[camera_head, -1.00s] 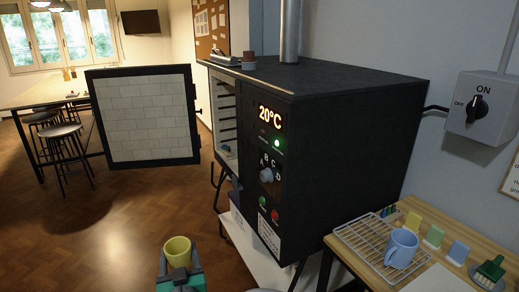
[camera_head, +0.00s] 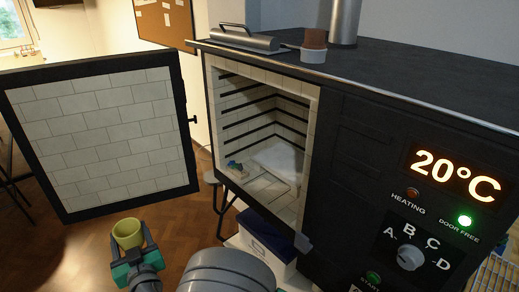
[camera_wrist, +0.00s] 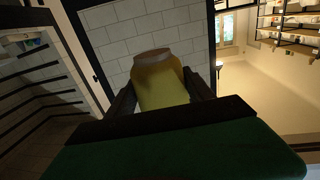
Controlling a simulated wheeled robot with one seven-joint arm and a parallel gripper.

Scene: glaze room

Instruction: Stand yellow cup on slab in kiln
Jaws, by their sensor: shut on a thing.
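The yellow cup (camera_head: 128,233) is held by my gripper (camera_head: 129,246), at the lower left of the head view, in front of the open kiln door. In the wrist view the cup (camera_wrist: 162,85) sits between the two dark fingers. The kiln (camera_head: 262,130) stands open to the right of the cup. Inside on its floor lies a pale slab (camera_head: 277,160); its top looks bare where I can see it. A small blue-green thing (camera_head: 235,165) lies left of the slab. The cup is outside the kiln, apart from it.
The kiln door (camera_head: 100,140) is swung wide open to the left. Dark rungs line the chamber walls. The control panel shows 20°C and a green door-free light (camera_head: 465,221). A brown and white pot (camera_head: 314,45) and a metal handled thing (camera_head: 237,38) stand on the kiln top.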

